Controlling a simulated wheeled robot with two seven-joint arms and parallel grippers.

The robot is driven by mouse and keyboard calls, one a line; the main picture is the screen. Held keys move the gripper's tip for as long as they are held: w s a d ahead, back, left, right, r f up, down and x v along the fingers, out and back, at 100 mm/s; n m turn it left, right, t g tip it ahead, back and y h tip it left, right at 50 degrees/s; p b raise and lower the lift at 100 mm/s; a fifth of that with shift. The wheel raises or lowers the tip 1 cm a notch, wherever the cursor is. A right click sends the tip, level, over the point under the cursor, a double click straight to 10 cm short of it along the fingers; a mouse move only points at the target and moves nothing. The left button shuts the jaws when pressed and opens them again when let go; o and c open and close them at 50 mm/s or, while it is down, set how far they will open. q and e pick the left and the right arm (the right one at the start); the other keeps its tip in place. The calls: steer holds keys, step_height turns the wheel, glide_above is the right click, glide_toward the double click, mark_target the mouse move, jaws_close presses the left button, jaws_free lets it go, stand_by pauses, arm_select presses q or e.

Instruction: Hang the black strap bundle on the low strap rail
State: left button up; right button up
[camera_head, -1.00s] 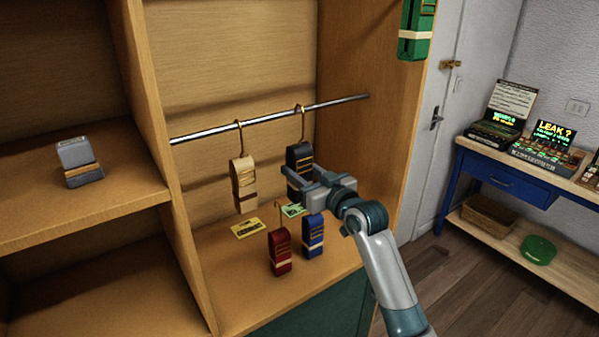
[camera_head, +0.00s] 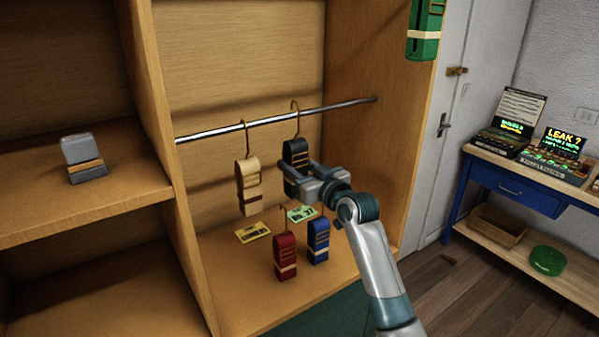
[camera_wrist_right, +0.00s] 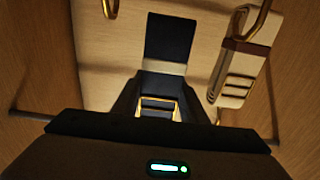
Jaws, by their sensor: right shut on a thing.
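The black strap bundle (camera_head: 296,158) is upright in my right gripper (camera_head: 302,180), which is shut on it. In the right wrist view the bundle (camera_wrist_right: 170,42) shows between the fingers. Its gold hook (camera_head: 297,128) crosses the low strap rail (camera_head: 335,107) in the head view, with the hook's top above the bar. I cannot tell whether the hook is over the rail or in front of it. The rail is a thin metal bar across the cupboard bay. My left gripper is not in view.
A cream bundle (camera_head: 248,185) hangs on the rail to the left, close by; it also shows in the wrist view (camera_wrist_right: 238,62). Red (camera_head: 286,257) and blue (camera_head: 318,240) bundles stand on the shelf below, near yellow (camera_head: 252,232) and green (camera_head: 300,214) cards. A cupboard wall (camera_head: 375,150) bounds the right.

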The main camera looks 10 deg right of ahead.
steer(key=shift+b+x, duration=0.9)
steer(key=shift+x, duration=0.8)
steer(key=shift+f+b, duration=0.75)
steer(key=shift+f, duration=0.7)
steer(key=o, duration=1.3)
steer(key=shift+s, duration=0.1)
